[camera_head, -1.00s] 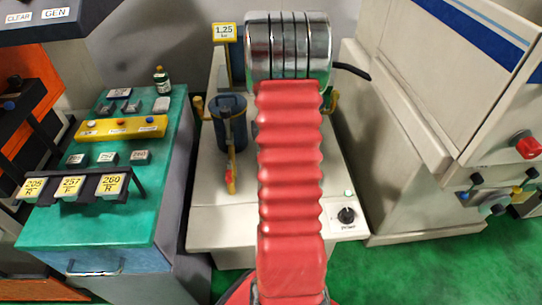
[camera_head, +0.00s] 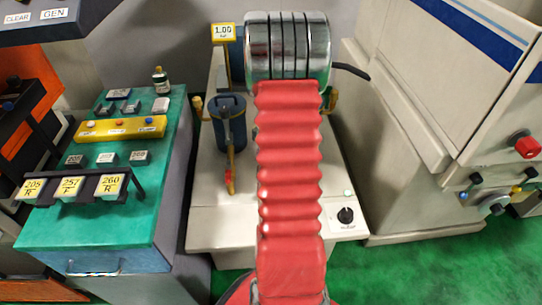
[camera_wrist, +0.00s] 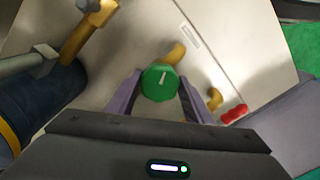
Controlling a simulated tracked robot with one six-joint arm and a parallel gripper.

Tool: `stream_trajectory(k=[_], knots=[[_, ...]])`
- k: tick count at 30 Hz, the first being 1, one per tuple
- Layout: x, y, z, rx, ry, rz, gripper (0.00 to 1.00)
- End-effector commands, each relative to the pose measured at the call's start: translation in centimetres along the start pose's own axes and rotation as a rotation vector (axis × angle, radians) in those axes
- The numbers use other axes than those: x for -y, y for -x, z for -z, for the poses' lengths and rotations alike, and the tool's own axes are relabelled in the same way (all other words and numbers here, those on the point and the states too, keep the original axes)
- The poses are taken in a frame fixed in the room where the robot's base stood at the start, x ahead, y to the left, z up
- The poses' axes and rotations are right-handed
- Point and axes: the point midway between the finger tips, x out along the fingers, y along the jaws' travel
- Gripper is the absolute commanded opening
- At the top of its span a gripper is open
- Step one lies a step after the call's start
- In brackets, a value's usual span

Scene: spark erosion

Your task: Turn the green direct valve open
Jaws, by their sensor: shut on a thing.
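The green direct valve (camera_wrist: 160,82) is a round green knob with a pale pointer mark, in the upper middle of the wrist view. A brass pipe sticks out behind it. My gripper (camera_wrist: 158,88) has its two grey-purple fingers on either side of the knob and is shut on it. The pointer mark stands nearly upright in the picture, leaning slightly right. In the head view my red arm hides the valve and the gripper.
A dark blue cylinder (camera_head: 229,125) with brass fittings stands left of my arm; it also shows in the wrist view (camera_wrist: 50,100). A red-handled lever (camera_wrist: 234,113) lies close right of the gripper. A green-topped bench (camera_head: 150,185) stands left, a large beige machine (camera_head: 440,80) right.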

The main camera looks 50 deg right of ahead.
Motion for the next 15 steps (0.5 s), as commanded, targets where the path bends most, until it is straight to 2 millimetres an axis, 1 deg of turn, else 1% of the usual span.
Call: stream_trajectory(k=[10, 11, 15], knots=[[-0.08, -0.10, -0.08, 0.002, 0.005, -0.001, 0.24], [-0.08, -0.10, -0.08, 0.001, 0.005, -0.001, 0.48], [-0.05, -0.06, -0.05, 0.001, 0.004, -0.001, 0.58]])
